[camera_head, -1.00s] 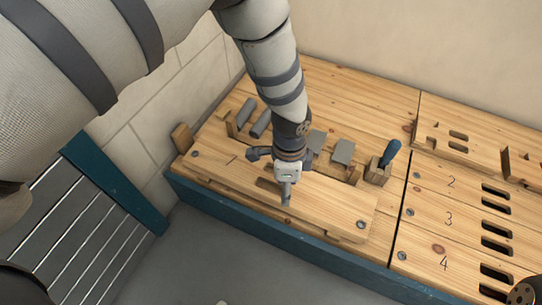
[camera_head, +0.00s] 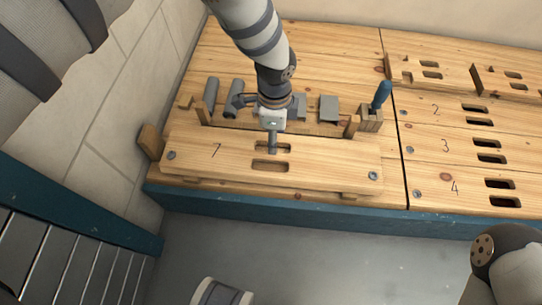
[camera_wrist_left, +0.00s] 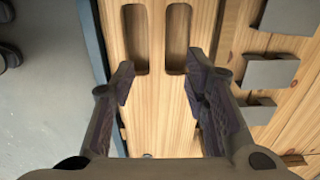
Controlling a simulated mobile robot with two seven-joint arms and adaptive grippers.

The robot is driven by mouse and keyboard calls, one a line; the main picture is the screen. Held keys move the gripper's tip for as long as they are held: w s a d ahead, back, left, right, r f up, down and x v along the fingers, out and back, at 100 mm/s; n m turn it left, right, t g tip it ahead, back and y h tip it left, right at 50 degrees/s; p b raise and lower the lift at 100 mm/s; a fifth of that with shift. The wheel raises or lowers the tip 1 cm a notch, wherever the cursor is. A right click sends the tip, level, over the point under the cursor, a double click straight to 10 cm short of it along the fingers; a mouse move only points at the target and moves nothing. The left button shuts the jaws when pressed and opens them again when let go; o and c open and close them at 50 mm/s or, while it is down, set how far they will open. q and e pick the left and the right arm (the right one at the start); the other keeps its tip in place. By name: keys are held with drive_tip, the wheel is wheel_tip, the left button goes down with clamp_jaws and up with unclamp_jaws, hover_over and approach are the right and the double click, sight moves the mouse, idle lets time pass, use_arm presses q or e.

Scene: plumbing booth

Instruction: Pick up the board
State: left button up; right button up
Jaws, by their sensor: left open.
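The board (camera_head: 215,160) is a long pale wooden plank marked 7, with two oblong slots near its middle and a screw at each end. It lies flat along the front of the workbench, seemingly raised on supports. It also shows in the left wrist view (camera_wrist_left: 155,100), with the slots at the top. My left gripper (camera_head: 272,151) points down over the board at the slot farther from the front edge. In the left wrist view its fingers (camera_wrist_left: 160,75) are apart with nothing between them but board surface below. Contact cannot be told. My right gripper is out of view.
Behind the board are grey cylinders (camera_head: 211,90), grey plates (camera_head: 329,108) and a blue-handled tool (camera_head: 381,95) in a wooden block. Boards with slots, numbered 2, 3 and 4 (camera_head: 440,147), lie to the right.

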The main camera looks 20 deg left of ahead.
sight(271, 156)
use_arm(q)
drive_tip(key=f+b, duration=0.1)
drive_tip(key=f, duration=0.1)
drive_tip(key=f+b, duration=0.1)
drive_tip(key=f, duration=0.2)
drive_tip(key=f+b, duration=0.1)
drive_tip(key=f, duration=0.2)
drive_tip(key=shift+s+a+f, duration=0.2)
drive_tip(key=shift+s+a, duration=0.05)
drive_tip(key=shift+s, duration=0.05)
drive_tip(key=shift+r, duration=0.15)
drive_tip(key=shift+c, duration=0.6)
clamp_jaws()
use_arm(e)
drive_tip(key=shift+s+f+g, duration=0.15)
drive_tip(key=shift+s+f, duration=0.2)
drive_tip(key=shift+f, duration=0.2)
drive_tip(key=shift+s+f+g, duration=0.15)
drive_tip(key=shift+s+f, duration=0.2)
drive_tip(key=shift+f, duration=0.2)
